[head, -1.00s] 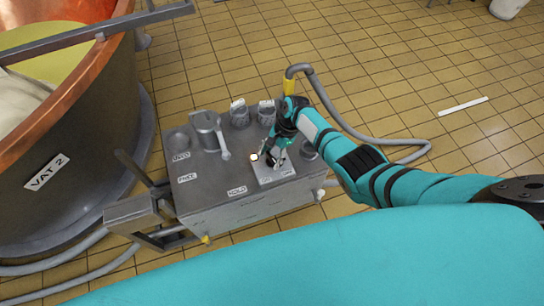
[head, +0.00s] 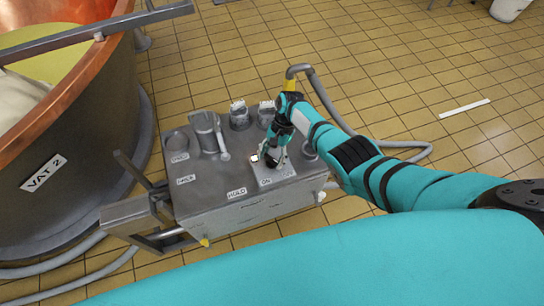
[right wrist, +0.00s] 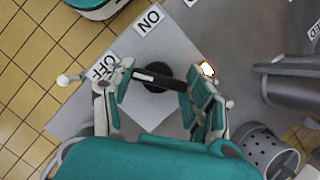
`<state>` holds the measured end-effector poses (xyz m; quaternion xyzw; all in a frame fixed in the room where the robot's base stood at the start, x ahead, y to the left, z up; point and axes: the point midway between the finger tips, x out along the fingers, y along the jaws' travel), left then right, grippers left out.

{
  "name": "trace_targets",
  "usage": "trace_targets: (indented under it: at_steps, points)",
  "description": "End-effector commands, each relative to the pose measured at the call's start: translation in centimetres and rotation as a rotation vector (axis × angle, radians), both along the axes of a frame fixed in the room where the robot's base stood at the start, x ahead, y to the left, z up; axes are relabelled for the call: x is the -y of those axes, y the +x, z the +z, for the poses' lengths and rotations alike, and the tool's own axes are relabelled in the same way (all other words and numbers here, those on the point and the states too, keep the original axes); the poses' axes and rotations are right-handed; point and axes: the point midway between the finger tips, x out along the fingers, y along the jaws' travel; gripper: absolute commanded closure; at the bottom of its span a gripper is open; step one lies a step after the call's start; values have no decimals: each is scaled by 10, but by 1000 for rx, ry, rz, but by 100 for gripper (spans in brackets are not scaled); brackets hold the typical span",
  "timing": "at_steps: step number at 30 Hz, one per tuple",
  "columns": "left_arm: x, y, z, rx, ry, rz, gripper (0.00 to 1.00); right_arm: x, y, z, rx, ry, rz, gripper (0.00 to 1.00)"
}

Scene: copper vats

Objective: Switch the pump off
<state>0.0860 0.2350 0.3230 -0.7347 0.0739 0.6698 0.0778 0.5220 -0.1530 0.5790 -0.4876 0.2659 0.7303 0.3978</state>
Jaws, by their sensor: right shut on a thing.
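The pump switch is a black rotary knob (right wrist: 158,77) with a bar handle on a pale plate (right wrist: 180,38). The plate also shows at the front right of the grey cart top in the head view (head: 277,177). An ON label (right wrist: 149,19) and an OFF label (right wrist: 102,68) are on the plate. One end of the bar lies towards the OFF side. A lamp (right wrist: 207,69) beside the plate glows. My right gripper (right wrist: 157,84) is shut on the knob, a finger at each end of the bar; it also shows over the plate in the head view (head: 273,161). My left gripper is out of view.
The grey cart (head: 205,180) carries a metal jug (head: 207,130) and perforated cups (head: 240,117). A copper vat (head: 75,125) stands at left. A hose (head: 335,105) runs behind the cart.

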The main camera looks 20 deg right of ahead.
Motion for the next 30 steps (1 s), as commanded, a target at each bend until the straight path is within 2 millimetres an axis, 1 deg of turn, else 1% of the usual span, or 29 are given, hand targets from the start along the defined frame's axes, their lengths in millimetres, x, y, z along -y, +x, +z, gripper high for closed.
trace_targets:
  at_steps: [2, 3, 7, 8, 13, 16, 20, 23, 30]
  points:
    - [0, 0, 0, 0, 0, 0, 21, 1, 0, 0, 0, -2, 4, 78]
    - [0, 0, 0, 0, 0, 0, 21, 1, 0, 0, 0, -2, 4, 40]
    - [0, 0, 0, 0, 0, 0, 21, 1, 0, 0, 1, -2, 2, 24]
    - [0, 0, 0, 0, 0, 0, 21, 0, 0, 0, 1, -2, 2, 21]
    - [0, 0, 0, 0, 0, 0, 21, 0, 0, 0, 1, -1, 1, 21]
    - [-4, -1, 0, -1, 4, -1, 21, 1, 0, 1, 1, -1, 1, 21]
    - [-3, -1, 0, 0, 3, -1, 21, 3, 3, 9, 3, 1, 1, 21]
    - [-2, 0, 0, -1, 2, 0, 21, 8, 6, 22, 5, 0, 0, 21]
    - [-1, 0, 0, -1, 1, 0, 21, 25, 17, 70, 5, -1, 1, 21]
